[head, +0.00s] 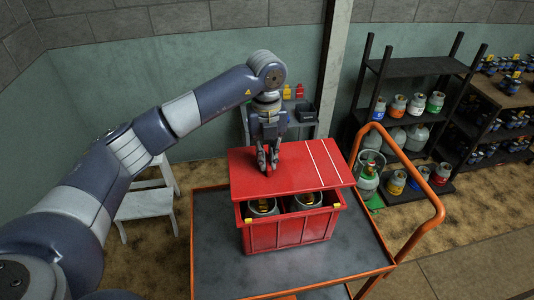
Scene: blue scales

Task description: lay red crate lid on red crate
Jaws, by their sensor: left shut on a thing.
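The red crate (288,236) stands on the dark tray of an orange-framed cart, with two gas canisters (262,207) showing in its open front part. The red crate lid (255,170), with white stripes at its right end, covers the back part of the crate from above. I cannot tell whether the lid touches the crate rim. My left gripper (268,166) points down at the middle of the lid and is shut on it. The grip point itself is partly hidden by the fingers. My right gripper is not in view.
The cart (220,262) has bare tray around the crate and an orange handle (432,195) on the right. A white step stool (147,205) stands at left. Dark shelves (415,68) with canisters stand at back right. A grey shelf unit (298,112) stands behind the crate.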

